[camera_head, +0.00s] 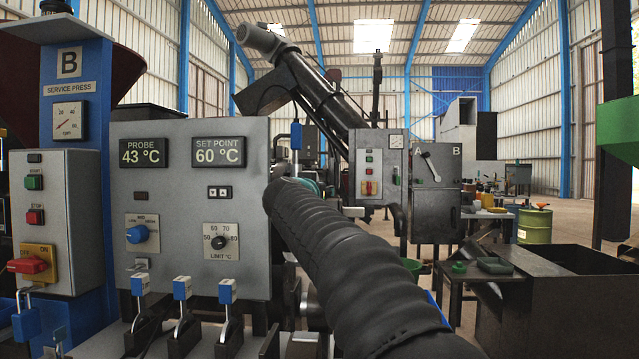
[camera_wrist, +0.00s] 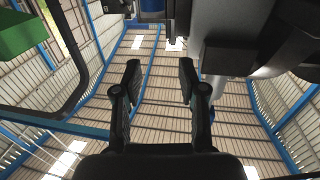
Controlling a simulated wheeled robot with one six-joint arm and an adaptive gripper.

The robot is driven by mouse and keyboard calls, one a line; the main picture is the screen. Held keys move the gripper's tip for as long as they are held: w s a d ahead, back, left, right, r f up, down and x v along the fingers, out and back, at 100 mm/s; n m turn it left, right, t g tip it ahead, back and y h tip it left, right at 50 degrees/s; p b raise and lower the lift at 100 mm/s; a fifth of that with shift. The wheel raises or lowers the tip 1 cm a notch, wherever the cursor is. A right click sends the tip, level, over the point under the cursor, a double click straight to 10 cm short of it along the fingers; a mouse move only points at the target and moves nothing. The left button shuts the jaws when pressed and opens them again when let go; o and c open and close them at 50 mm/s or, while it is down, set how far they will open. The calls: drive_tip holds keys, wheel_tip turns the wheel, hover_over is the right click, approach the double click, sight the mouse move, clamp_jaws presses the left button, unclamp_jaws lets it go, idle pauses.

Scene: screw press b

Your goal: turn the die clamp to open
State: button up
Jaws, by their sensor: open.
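I see no label naming the die clamp, and I cannot tell which part it is. Several metal levers with blue handles stand along the bottom of the press panel in the head view: a left one (camera_head: 140,284), a middle one (camera_head: 182,288) and a right one (camera_head: 227,291). My gripper (camera_wrist: 158,75) is open and empty in the wrist view, its two dark fingers apart against the roof. In the head view my dark ribbed arm runs up from the lower right and hides the gripper and part of the press.
The grey control panel (camera_head: 190,265) shows PROBE 43 °C and SET POINT 60 °C. A blue column (camera_head: 92,20) reads SERVICE PRESS. A red switch (camera_head: 32,265) is at left. A dark bin (camera_head: 570,300) stands at lower right. A green part (camera_wrist: 20,32) shows in the wrist view.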

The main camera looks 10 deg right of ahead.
drive_tip(key=shift+r, duration=1.4)
